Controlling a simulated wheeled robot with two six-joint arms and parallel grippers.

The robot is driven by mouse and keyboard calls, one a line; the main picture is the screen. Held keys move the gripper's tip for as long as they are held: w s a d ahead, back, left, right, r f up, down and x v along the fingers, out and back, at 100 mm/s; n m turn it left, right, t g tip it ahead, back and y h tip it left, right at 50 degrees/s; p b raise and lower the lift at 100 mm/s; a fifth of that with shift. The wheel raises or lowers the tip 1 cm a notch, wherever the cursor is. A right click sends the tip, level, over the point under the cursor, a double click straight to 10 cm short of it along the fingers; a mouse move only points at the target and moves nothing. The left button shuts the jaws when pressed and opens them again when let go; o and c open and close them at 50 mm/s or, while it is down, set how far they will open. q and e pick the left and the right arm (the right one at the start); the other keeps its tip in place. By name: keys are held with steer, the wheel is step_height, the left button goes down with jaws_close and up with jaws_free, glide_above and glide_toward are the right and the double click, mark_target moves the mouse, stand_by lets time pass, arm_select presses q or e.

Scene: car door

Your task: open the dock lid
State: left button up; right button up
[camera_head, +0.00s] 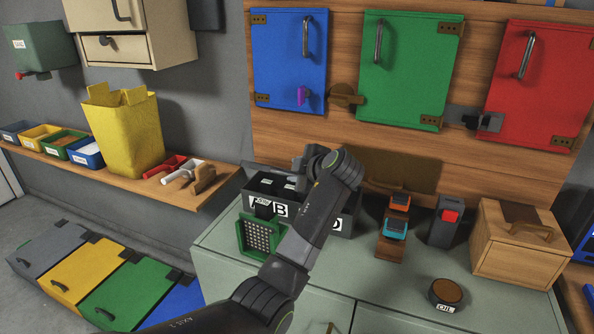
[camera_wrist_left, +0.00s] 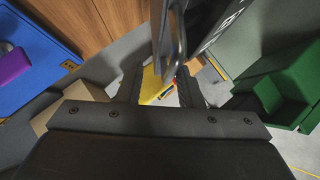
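A black dock box (camera_head: 262,190) with white letter labels stands on the grey-green cabinet top. My left arm crosses in front of it and hides much of its right side. My left gripper (camera_head: 303,165) is at the top of the box. In the left wrist view its two fingers (camera_wrist_left: 160,88) stand apart, open. A metal bar handle (camera_wrist_left: 179,40) and a dark lettered panel (camera_wrist_left: 208,22) lie just beyond the fingertips, nearer the right finger. I cannot tell whether they touch. My right gripper is not in view.
A green perforated piece (camera_head: 262,237) is at the box's front. Orange and blue blocks on a wooden stand (camera_head: 393,228), a grey device with a red button (camera_head: 444,220), a wooden box (camera_head: 517,243) and an oil tin (camera_head: 446,293) stand to the right. Coloured doors hang behind.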

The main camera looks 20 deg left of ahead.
arm_select(q)
steer(key=b+v, duration=0.2)
steer(key=v, duration=1.5)
steer(key=shift+r, duration=0.15)
steer(key=shift+s+d, duration=0.1)
